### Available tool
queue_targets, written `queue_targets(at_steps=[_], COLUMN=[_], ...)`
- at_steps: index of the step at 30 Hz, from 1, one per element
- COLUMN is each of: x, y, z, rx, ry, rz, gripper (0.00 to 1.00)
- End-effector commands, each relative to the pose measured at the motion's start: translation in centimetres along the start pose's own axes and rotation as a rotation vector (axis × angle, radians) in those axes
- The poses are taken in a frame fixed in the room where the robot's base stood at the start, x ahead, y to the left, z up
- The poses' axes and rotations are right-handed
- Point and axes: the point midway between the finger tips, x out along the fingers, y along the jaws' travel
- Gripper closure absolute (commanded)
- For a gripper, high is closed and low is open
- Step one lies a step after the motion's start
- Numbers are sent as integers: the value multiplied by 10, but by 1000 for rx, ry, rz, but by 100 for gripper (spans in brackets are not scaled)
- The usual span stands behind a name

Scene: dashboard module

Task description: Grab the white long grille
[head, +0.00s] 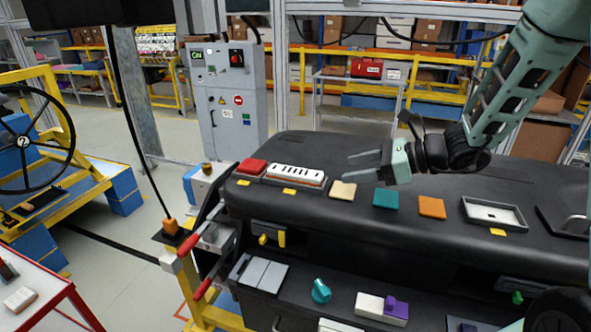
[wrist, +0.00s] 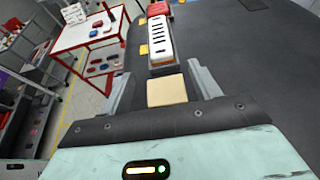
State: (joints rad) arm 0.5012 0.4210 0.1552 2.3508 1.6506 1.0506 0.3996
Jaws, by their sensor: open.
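The white long grille (head: 296,174) is a white bar with dark slots and a reddish base edge. It sits on top of the black dashboard (head: 330,150), toward its left end. It also shows in the wrist view (wrist: 160,42), ahead of my gripper and roughly between the lines of the fingers. My gripper (head: 363,166) is open and empty, to the right of the grille and apart from it. In the wrist view my two fingers (wrist: 163,80) stand on either side of a beige square (wrist: 166,91), which lies on the dashboard below.
A red block (head: 251,167) sits directly left of the grille. The beige square, a teal square (head: 386,198), an orange square (head: 431,207) and a white tray-like part (head: 494,214) lie to the right. Yellow tabs line the front edge. The dashboard surface behind the grille is clear.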

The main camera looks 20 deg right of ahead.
Motion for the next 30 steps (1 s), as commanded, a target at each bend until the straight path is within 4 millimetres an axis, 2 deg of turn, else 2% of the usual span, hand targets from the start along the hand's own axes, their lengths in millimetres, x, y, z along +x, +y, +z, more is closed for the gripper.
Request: queue_targets(at_steps=[4, 11, 21, 30], x=[23, 38, 79, 86], y=[1, 0, -1, -1], z=[2, 1, 3, 0], rx=[2, 0, -1, -2], ry=[1, 1, 1, 1], rz=[3, 2, 3, 0], gripper=[38, 38, 38, 38])
